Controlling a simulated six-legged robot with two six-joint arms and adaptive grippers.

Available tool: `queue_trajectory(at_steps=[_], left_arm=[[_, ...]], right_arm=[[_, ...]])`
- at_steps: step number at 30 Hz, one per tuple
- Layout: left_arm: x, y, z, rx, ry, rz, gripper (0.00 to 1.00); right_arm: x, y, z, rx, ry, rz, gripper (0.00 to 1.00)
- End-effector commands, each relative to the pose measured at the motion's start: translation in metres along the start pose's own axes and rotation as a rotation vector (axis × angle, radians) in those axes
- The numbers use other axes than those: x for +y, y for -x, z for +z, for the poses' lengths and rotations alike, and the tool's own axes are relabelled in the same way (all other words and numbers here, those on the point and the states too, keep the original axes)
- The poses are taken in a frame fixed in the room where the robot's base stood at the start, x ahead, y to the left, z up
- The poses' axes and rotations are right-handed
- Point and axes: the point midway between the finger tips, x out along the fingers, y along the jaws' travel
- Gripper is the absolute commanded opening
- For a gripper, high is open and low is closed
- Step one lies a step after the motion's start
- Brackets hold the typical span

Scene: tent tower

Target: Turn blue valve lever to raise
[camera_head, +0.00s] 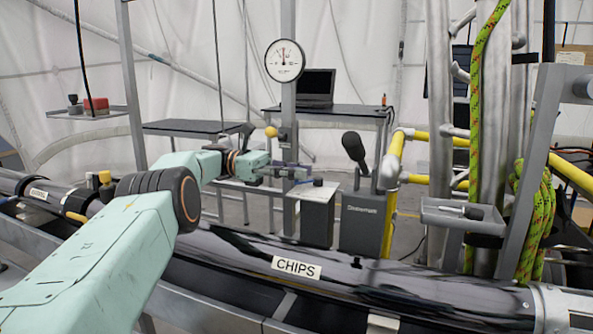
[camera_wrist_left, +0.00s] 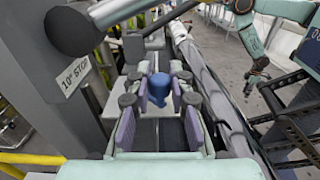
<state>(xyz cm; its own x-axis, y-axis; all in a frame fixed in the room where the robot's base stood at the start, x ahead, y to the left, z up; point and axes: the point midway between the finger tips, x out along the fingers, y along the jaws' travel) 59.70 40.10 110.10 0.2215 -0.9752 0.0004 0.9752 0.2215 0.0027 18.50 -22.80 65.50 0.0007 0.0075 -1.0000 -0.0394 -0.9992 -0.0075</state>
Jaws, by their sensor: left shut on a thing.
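The blue valve lever (camera_wrist_left: 158,88) shows in the left wrist view as a rounded blue knob between the purple finger pads. My left gripper (camera_head: 299,173) reaches in from the left at the box's top and is shut on the lever. In the left wrist view its two fingers (camera_wrist_left: 159,108) stand on either side of the knob. The exact contact is hard to see.
A large dark pipe labelled CHIPS (camera_head: 297,267) runs across the front. A round gauge (camera_head: 285,60) stands on a post behind the gripper. A black-knobbed lever (camera_head: 354,150) rises from a grey box (camera_head: 362,222) to the right. Yellow rails (camera_head: 394,160) stand beyond it.

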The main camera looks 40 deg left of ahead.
Motion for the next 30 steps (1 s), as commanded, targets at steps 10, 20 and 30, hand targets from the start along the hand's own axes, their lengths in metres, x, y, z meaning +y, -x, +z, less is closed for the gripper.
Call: queue_trajectory(at_steps=[10, 20, 30], left_arm=[[0.0001, -0.0003, -0.0001, -0.001, -0.001, 0.000, 0.26], [-0.0003, -0.0006, -0.0008, 0.000, 0.001, -0.003, 0.42], [0.0001, -0.0001, -0.0003, -0.001, 0.002, 0.003, 0.42]], right_arm=[[0.0000, -0.0001, 0.0000, 0.000, 0.000, 0.000, 0.40], [0.0000, -0.0001, 0.0000, 0.000, 0.000, 0.000, 0.40], [0.0000, -0.0009, 0.0000, 0.000, 0.000, 0.000, 0.40]])
